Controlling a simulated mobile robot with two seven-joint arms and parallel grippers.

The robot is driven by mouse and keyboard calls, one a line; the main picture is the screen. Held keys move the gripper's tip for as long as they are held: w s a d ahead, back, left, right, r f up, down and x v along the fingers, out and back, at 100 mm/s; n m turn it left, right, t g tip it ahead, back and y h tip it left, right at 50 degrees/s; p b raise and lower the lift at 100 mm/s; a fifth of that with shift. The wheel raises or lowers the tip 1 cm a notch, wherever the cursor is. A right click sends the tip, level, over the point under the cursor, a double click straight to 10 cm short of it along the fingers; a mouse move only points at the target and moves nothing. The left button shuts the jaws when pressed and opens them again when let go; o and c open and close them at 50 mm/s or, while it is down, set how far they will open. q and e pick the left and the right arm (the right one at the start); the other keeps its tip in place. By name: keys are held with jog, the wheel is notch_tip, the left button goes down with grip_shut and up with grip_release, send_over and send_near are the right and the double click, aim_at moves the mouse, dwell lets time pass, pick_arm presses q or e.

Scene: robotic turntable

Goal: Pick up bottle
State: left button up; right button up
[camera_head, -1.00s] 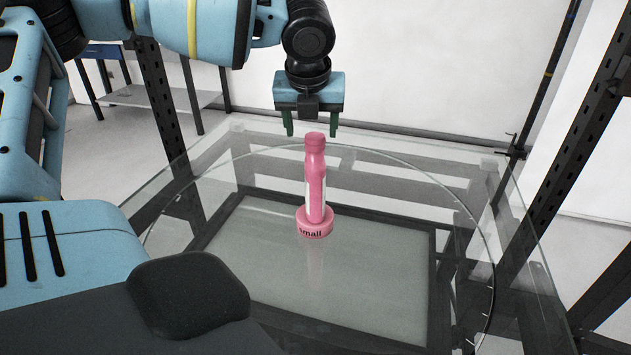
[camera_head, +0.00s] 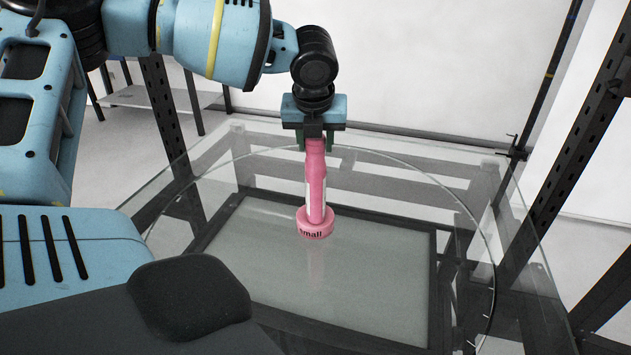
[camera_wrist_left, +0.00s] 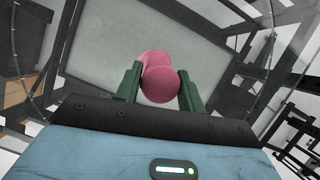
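A pink bottle (camera_head: 315,190) stands upright on a round pink base marked "small" on the glass turntable (camera_head: 390,170). My left gripper (camera_head: 314,146) points down over the bottle's top, with its green fingers on either side of the cap. In the left wrist view the bottle's round pink top (camera_wrist_left: 160,84) sits between the two open fingers (camera_wrist_left: 158,88). A narrow gap shows near the right finger; contact on the left is hard to tell. My right gripper is not in view.
The glass top lies on a dark frame (camera_head: 432,285) with bare room around the bottle. Dark perforated posts (camera_head: 590,165) stand at the right and back left. A grey bench (camera_head: 150,97) stands at the far left.

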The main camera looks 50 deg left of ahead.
pick_arm(q)
grip_shut()
jog(key=shift+r, duration=0.1)
jog(key=shift+r, duration=1.75)
jog(key=s+d+r, duration=0.1)
jog(key=s+d, duration=0.9)
jog(key=s, duration=0.2)
jog(key=shift+s+d+r, duration=0.15)
jog(key=shift+r, duration=0.05)
